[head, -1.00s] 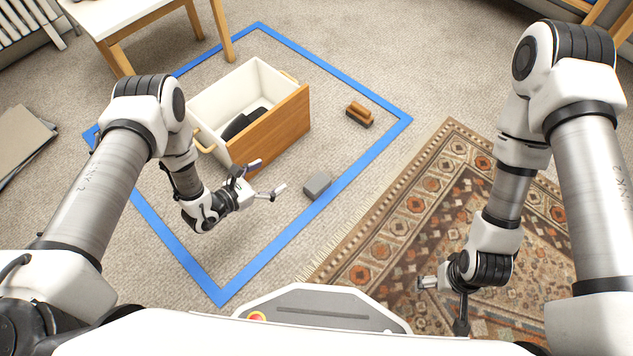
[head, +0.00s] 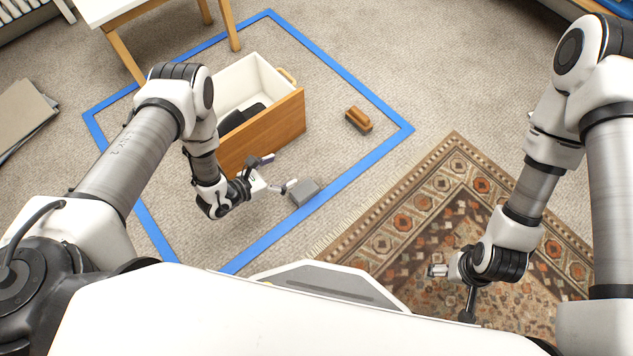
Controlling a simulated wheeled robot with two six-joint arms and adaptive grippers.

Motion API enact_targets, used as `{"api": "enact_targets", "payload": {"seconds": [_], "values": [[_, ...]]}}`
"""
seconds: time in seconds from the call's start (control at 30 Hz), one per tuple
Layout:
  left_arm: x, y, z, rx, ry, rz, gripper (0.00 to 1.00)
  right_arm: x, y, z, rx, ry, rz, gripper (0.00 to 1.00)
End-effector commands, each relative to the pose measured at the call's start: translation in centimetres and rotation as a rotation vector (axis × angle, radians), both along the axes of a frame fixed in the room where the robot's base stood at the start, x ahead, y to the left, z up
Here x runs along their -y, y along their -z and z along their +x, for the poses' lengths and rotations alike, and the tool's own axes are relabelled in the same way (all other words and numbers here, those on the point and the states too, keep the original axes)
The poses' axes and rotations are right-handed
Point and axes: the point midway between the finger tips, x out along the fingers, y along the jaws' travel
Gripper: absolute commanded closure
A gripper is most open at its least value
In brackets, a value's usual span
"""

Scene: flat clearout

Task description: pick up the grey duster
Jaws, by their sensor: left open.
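The grey duster (head: 305,193) is a small grey block lying on the carpet inside the blue tape outline, near its right-hand side. My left gripper (head: 279,173) is open and empty, with its fingers spread toward the right. Its lower fingertip appears right at the duster's upper left edge; I cannot tell whether they touch. The duster is not between the fingers. My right gripper (head: 451,292) is over the patterned rug, its fingers apart and nothing seen between them.
A white drawer with a wooden front (head: 268,130) holds dark items, just behind my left gripper. A brown brush (head: 358,120) lies to the right of it. Blue tape (head: 372,155) frames this area; a patterned rug (head: 430,210) lies outside. A table (head: 120,40) stands at the back left.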

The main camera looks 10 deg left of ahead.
Motion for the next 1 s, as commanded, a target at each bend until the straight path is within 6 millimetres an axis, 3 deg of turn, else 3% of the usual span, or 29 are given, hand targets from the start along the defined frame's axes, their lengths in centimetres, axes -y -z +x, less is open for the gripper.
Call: {"api": "enact_targets", "payload": {"seconds": [0.03, 0.37, 0.57, 0.83, 1.0], "values": [[0.0, 1.3, -0.1, -0.001, 0.000, 0.000, 0.08, 0.0, 1.2, 0.1, 0.002, 0.001, 0.000, 0.11], [0.0, 6.1, 0.0, 0.000, 0.000, 0.000, 0.08, 0.0, 6.0, 0.1, 0.002, 0.003, 0.000, 0.11], [0.0, 11.2, 0.0, 0.000, 0.000, 0.000, 0.08, 0.1, 11.2, 0.2, 0.005, 0.005, -0.001, 0.11], [0.0, 20.9, 0.0, 0.000, 0.000, 0.000, 0.08, 0.1, 20.8, 0.4, 0.010, 0.011, -0.002, 0.11], [0.2, 22.7, 0.3, 0.001, 0.000, 0.000, 0.08, 0.2, 22.7, 0.5, 0.013, 0.012, -0.003, 0.11]]}}
